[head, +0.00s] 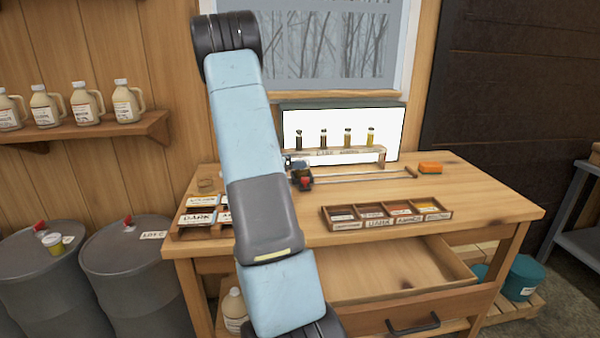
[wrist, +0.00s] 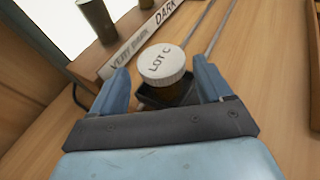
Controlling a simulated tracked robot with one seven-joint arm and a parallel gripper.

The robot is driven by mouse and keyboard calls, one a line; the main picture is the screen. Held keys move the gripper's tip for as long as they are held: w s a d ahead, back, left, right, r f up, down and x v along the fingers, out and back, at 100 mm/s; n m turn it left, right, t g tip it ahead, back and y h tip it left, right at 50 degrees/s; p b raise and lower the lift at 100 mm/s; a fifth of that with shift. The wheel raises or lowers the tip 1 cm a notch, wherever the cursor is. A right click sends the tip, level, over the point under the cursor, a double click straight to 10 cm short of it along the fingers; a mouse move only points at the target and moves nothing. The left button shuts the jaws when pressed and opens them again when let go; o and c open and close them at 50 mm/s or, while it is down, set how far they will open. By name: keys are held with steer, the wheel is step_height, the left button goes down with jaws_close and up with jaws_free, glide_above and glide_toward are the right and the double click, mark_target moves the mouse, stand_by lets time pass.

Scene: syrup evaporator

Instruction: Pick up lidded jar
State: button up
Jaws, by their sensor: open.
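The lidded jar (wrist: 163,64) shows in the wrist view with a round white lid marked "LOT C". Its brown body is mostly hidden under the lid, and a black squarish holder or base shows around it. My gripper (wrist: 162,72) is open, with one blue finger on each side of the jar. Gaps show between the lid and the fingers, so they do not look closed on it.
A rack (head: 340,155) of sample vials stands behind, before a bright panel. A dark device (head: 302,180) with a red part sits by metal rods (head: 365,178). A divided tray (head: 386,215), label cards (head: 198,218) and an orange block (head: 430,168) lie on the bench. A drawer (head: 370,275) stands open.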

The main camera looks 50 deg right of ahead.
steer(key=x, duration=0.3)
steer(key=shift+d+f, duration=0.15)
steer(key=shift+c, duration=0.2)
steer(key=c, duration=0.9)
